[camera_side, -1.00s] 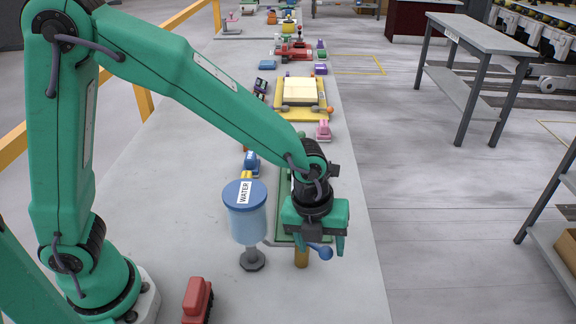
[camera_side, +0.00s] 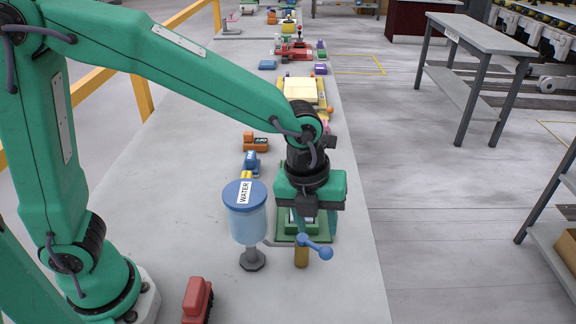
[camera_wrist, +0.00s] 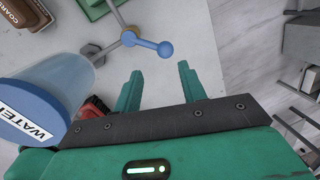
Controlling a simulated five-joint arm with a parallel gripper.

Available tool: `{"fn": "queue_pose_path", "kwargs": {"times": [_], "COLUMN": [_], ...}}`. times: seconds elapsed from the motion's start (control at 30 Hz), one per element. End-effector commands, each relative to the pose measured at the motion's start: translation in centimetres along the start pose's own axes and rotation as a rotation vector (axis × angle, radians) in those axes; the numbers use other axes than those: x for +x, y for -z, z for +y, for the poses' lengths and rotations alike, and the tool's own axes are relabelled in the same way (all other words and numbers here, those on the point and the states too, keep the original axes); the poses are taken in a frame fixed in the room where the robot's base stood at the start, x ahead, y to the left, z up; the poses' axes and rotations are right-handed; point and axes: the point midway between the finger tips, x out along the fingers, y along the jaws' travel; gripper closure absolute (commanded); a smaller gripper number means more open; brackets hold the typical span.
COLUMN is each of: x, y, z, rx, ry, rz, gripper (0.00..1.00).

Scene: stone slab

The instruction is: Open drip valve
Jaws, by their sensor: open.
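The drip valve's blue lever (camera_side: 314,246) ends in a round blue knob and sits above a short brass-coloured post (camera_side: 301,257). A blue water tank (camera_side: 248,222) labelled WATER stands to its left. In the wrist view the lever (camera_wrist: 147,43) and tank (camera_wrist: 62,82) also show, a thin pipe joining the lever's pivot side. My gripper (camera_side: 316,224) is above and behind the lever in the side view, fingers pointing down. In the wrist view my gripper (camera_wrist: 158,76) has its fingers apart with nothing between them; the knob lies beyond the fingertips, apart from them.
A green machine base (camera_side: 288,236) is behind the lever, partly hidden by my gripper. A red toy-like vehicle (camera_side: 198,299) is at the slab's front. Orange (camera_side: 256,143) and blue (camera_side: 251,163) vehicles lie behind the tank. The slab's right edge is close to the lever.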

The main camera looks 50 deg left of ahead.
Motion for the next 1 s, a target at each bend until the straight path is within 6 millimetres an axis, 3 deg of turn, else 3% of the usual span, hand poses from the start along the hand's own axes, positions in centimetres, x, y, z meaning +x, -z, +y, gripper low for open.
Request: {"fn": "queue_pose_path", "kwargs": {"times": [0.03, 0.2, 0.47, 1.0], "x": [0.0, 0.0, -0.1, 0.1], "y": [0.0, -0.3, -1.2, -3.3], "z": [-0.1, -0.6, -2.6, -7.4], "rx": [-0.004, -0.068, -0.336, -1.092], "ry": [-0.001, -0.013, -0.069, -0.243], "rz": [0.000, 0.006, 0.021, -0.023], "gripper": [0.69, 1.00, 1.00, 1.00]}}
